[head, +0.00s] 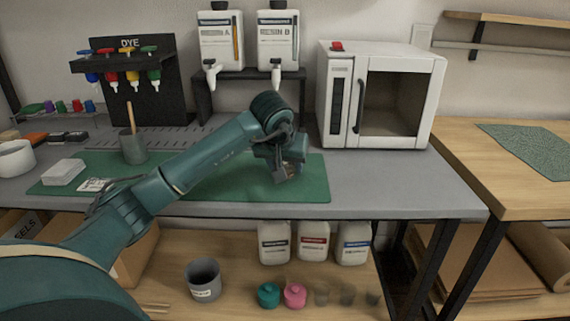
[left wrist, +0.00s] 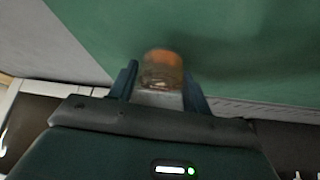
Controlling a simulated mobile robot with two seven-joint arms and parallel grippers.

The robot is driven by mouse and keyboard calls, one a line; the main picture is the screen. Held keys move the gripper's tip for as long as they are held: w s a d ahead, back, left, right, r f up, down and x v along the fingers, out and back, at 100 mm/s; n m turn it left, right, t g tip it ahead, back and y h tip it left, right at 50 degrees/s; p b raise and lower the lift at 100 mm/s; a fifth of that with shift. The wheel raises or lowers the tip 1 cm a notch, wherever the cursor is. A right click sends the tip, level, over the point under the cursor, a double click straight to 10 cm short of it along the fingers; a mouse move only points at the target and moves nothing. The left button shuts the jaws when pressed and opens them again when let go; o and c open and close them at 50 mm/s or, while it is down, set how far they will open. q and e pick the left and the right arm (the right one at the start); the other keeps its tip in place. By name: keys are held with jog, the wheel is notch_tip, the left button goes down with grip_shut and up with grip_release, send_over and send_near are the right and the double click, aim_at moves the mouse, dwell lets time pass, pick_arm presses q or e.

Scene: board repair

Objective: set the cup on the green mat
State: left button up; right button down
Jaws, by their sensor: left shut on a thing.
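My left gripper (head: 283,174) is over the right part of the green mat (head: 235,185) on the grey workbench. It is shut on a small clear cup with orange contents (left wrist: 162,68), which sits between the two fingers in the left wrist view. In the head view the cup is mostly hidden by the gripper. Green mat (left wrist: 230,45) fills most of the background beyond the cup. I cannot tell whether the cup's base touches the mat. My right gripper is not in view.
A grey pot with a stick (head: 134,147) and a white stack (head: 64,172) are on the mat's left side. A white oven (head: 340,100) stands behind at right. Resin dispensers (head: 221,42) and a dye rack (head: 130,75) line the back. The mat around the gripper is clear.

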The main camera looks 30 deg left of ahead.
pick_arm(q)
jog(key=shift+f, duration=0.2)
jog(key=o, duration=1)
